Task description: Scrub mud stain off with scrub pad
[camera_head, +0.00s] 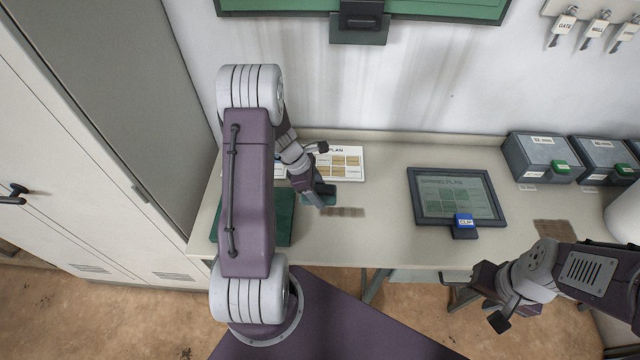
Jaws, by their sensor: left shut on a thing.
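My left gripper (318,190) is shut on a small dark green pad (327,189), low over the table near the plan sheet. A faint brown streaky mud stain (342,211) lies on the table just in front of and to the right of the pad. A second brown patch (553,229) lies on the table at the right, close to my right arm. My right gripper (491,303) is open and empty in front of the table's front edge. Whether the pad touches the table I cannot tell.
A plan sheet (350,163) lies behind the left gripper. A green tray (284,226) is partly hidden by my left arm. A framed plan board (457,184) with a blue clip (464,221) lies mid-table. Grey boxes (541,146) stand at back right.

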